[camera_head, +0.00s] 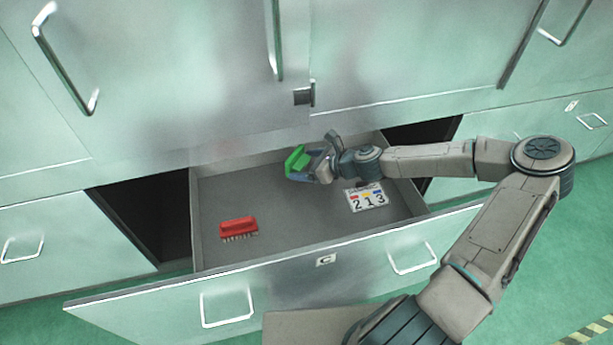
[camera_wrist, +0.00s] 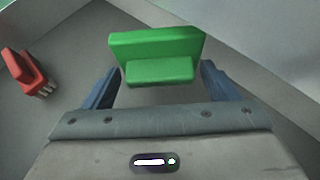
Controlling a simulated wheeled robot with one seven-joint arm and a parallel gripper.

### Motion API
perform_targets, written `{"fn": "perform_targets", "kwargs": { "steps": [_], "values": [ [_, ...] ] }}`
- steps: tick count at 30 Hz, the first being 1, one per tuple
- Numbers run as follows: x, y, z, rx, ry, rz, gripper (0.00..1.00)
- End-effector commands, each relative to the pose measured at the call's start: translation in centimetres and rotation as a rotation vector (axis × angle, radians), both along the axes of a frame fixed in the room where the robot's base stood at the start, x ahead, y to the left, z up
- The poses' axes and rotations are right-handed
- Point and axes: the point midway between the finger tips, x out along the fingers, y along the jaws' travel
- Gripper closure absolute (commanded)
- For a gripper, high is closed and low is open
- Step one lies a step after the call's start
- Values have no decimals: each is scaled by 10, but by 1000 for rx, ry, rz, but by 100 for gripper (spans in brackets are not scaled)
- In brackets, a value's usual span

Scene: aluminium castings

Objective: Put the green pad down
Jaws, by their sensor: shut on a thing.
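The green pad (camera_head: 298,159) is held at the end of my arm, over the back of an open drawer (camera_head: 290,262) in the head view. In the wrist view the green pad (camera_wrist: 158,55) is a block with a raised, thicker part facing me. My gripper (camera_head: 306,166) is shut on it, with a blue finger at either side in the wrist view (camera_wrist: 158,88). How far the pad is above the drawer floor is hard to tell.
A red brush (camera_head: 238,227) lies at the drawer's front left and shows in the wrist view (camera_wrist: 22,72). A number card (camera_head: 366,198) lies at the right. The middle of the drawer floor is clear. Cabinet fronts with handles (camera_head: 62,58) stand behind the drawer.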

Motion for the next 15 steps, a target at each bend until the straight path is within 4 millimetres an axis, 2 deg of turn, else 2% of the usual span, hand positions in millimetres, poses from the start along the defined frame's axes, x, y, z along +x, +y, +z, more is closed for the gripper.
{"fn": "perform_targets", "kwargs": {
  "steps": [1,8,12,15],
  "values": [
    [0,0,-8,2,0,-2,37],
    [0,0,-24,1,0,0,37],
    [0,-1,-44,3,0,-1,37],
    [0,-1,-52,1,0,-1,37]
  ]
}}
